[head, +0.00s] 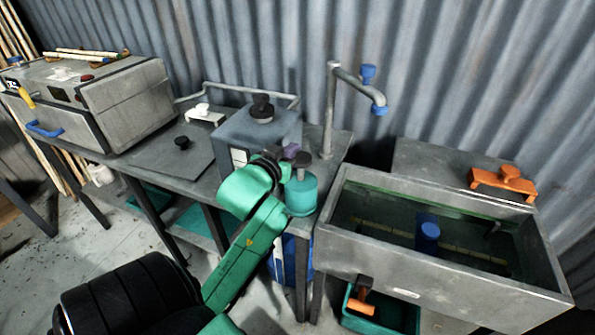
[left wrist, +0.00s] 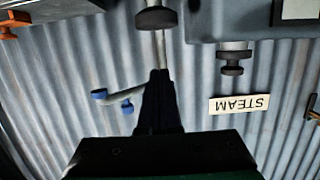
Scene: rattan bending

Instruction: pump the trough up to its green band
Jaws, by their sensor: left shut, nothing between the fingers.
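The grey trough (head: 440,272) stands at the right in the head view. A thin green band (head: 400,202) runs along its inner back wall. A yellowish strip and a blue cylinder (head: 427,232) show lower inside; I cannot clearly tell the water level. A teal cylinder with a dark knob on top, apparently the pump (head: 301,193), stands on the bench's right end. My left gripper (head: 272,154) is shut and empty, just left of the pump's knob. In the left wrist view its fingers (left wrist: 158,100) are together, near a dark knob (left wrist: 155,18). My right gripper is out of view.
A grey box (head: 250,132) with a dark knob stands behind my gripper. A bent pipe (head: 332,110) with blue taps rises beside it. A STEAM sign (left wrist: 240,104) appears upside down. An oven-like box (head: 125,100) stands far left.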

